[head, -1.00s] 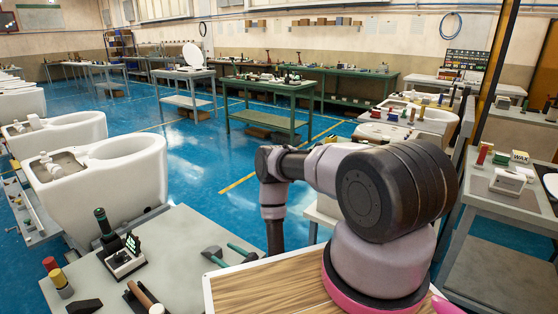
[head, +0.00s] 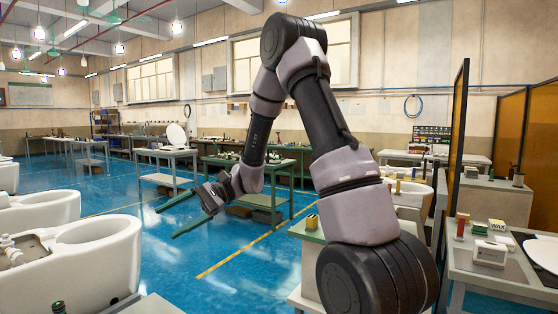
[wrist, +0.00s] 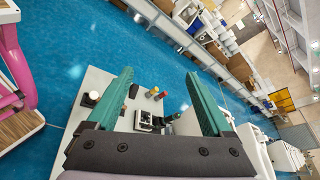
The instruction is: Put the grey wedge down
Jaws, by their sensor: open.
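My gripper (head: 168,221) is raised in front of the arm in the head view, over the blue floor side of the picture. Its two green fingers are spread wide, with nothing between them. The wrist view shows the same open gripper (wrist: 160,77) pointing toward a grey worktable (wrist: 101,79). I cannot make out a grey wedge in either current view. Most of the tabletop is outside the head view, and the fingers and palm cover part of it in the wrist view.
On the worktable, the wrist view shows a black joystick device (wrist: 149,121) and small red and yellow cylinders (wrist: 154,92). A green workbench (head: 222,166) stands behind the gripper. Blue floor (head: 240,268) is open between.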

